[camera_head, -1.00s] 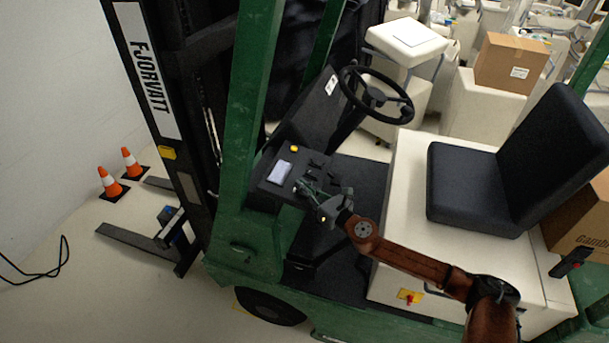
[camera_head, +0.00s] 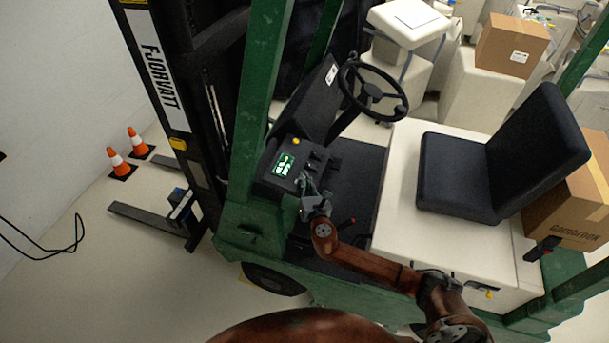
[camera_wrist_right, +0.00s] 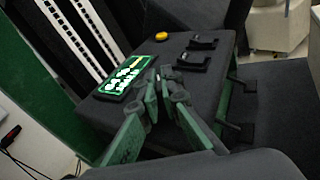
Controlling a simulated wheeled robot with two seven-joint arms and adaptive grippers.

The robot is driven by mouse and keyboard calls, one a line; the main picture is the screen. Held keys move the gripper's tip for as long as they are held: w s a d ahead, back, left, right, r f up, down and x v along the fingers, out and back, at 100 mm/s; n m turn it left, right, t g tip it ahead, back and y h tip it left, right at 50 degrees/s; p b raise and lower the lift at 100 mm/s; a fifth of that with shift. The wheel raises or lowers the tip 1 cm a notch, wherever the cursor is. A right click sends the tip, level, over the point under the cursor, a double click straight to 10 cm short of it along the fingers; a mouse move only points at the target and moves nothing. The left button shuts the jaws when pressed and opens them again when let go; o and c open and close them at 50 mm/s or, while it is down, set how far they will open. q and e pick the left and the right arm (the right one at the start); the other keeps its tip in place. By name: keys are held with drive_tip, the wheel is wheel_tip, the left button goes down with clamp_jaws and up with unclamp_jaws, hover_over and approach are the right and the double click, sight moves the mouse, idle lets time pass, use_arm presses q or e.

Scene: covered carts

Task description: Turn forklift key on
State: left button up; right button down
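The green forklift (camera_head: 240,225) has a dark dashboard with a small display (camera_head: 284,164), lit green; the display also shows in the right wrist view (camera_wrist_right: 123,80). My right gripper (camera_head: 306,182) is at the near edge of the dashboard, just below the display. In the right wrist view its two fingers (camera_wrist_right: 164,78) converge, with their tips close together at the panel. The key cannot be made out; the fingers may hide it. I cannot tell whether they grip anything. My left gripper is not in view.
A yellow button (camera_head: 296,141) and black levers (camera_head: 317,157) sit beside the display. The steering wheel (camera_head: 373,93) and black seat (camera_head: 490,165) are to the right. Traffic cones (camera_head: 120,163) stand on the floor at left; cardboard boxes (camera_head: 512,42) are behind.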

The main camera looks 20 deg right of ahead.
idle(0.5)
drive_tip(key=c, duration=2.1)
unclamp_jaws()
drive_tip(key=s, duration=0.4)
drive_tip(key=s+r, duration=0.1)
drive_tip(key=s, duration=0.7)
drive_tip(key=shift+a+r, duration=0.15)
drive_tip(key=shift+a, duration=0.15)
drive_tip(key=shift+m+h, duration=0.3)
